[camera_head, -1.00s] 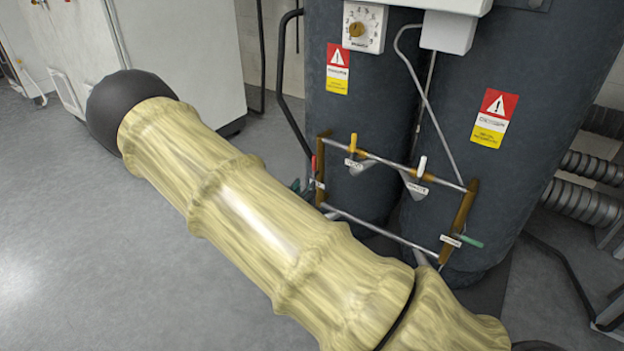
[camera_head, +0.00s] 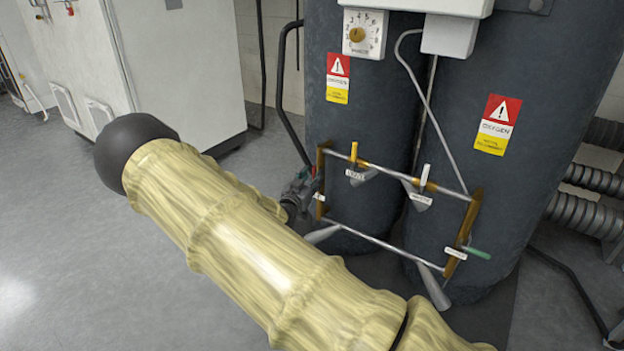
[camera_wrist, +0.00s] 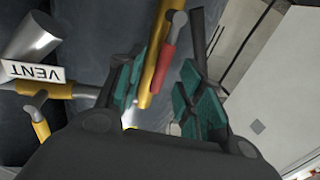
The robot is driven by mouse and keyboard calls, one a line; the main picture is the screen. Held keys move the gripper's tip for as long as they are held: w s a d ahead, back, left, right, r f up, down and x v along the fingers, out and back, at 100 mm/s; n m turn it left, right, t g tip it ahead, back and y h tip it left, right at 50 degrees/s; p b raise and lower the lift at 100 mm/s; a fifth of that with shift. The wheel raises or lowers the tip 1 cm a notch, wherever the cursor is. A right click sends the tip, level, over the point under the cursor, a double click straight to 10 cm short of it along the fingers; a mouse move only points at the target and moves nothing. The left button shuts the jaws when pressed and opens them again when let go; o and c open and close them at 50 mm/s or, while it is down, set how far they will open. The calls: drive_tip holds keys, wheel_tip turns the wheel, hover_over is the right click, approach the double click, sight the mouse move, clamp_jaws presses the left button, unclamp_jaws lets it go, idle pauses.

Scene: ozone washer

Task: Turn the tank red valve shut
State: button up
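The red valve handle (camera_wrist: 170,54) shows in the wrist view beside a yellow-brown pipe (camera_wrist: 155,65). It lies in the gap between the teal pads of my gripper (camera_wrist: 157,80), which is open. I cannot tell if a pad touches the handle or the pipe. In the head view my gripper (camera_head: 301,190) is at the left end of the pipe frame (camera_head: 385,250) on the dark tanks (camera_head: 385,120). My arm and gripper largely hide the red valve there.
A yellow handle (camera_head: 353,152), a pale handle (camera_head: 426,175) and a green handle (camera_head: 477,253) sit on the same frame. A VENT tag (camera_wrist: 33,73) is at left in the wrist view. White cabinets (camera_head: 180,70) stand behind left; grey floor (camera_head: 80,230) is open at left.

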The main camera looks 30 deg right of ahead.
drive_tip(key=shift+w+d, duration=0.35)
drive_tip(key=shift+d, duration=0.25)
clamp_jaws()
drive_tip(key=shift+a+f, duration=0.1)
drive_tip(key=shift+a, duration=0.05)
